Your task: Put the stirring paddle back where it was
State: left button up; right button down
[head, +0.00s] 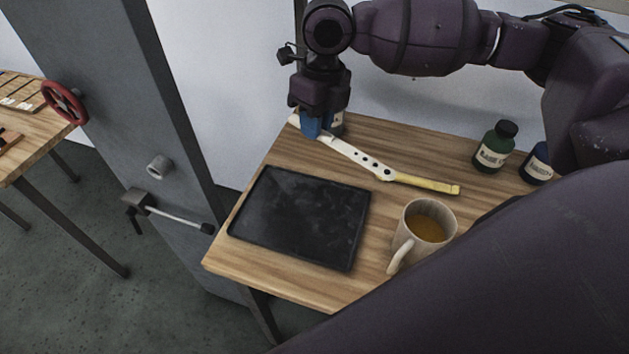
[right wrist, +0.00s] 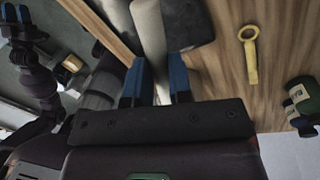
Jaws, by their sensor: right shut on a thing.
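My left gripper (right wrist: 13,13) shows small at the upper left of that view, fingers apart and empty, away from the table.
A black tray (head: 300,218) lies in front of the paddle. A mug (head: 408,238) of brown liquid stands right of it. A yellow ring-ended piece (right wrist: 250,55) lies on the wood.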

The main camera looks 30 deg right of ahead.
aim_at(314, 194)
notch_tip(314, 194, down, 16)
jog(key=shift+f+b, duration=0.15)
jog(key=shift+b, duration=0.25)
jog(key=shift+f, duration=0.35)
jog(key=c, duration=1)
grip_release()
jog(key=shift+c, duration=0.2)
jog(key=shift+r, duration=0.15)
notch_tip(314, 194, up, 12)
jog(key=d, duration=0.1)
jog(key=shift+w+d+r, duration=0.15)
jog(key=shift+w+d, duration=0.15)
jog(key=shift+d, duration=0.05)
jog(key=shift+s, duration=0.1)
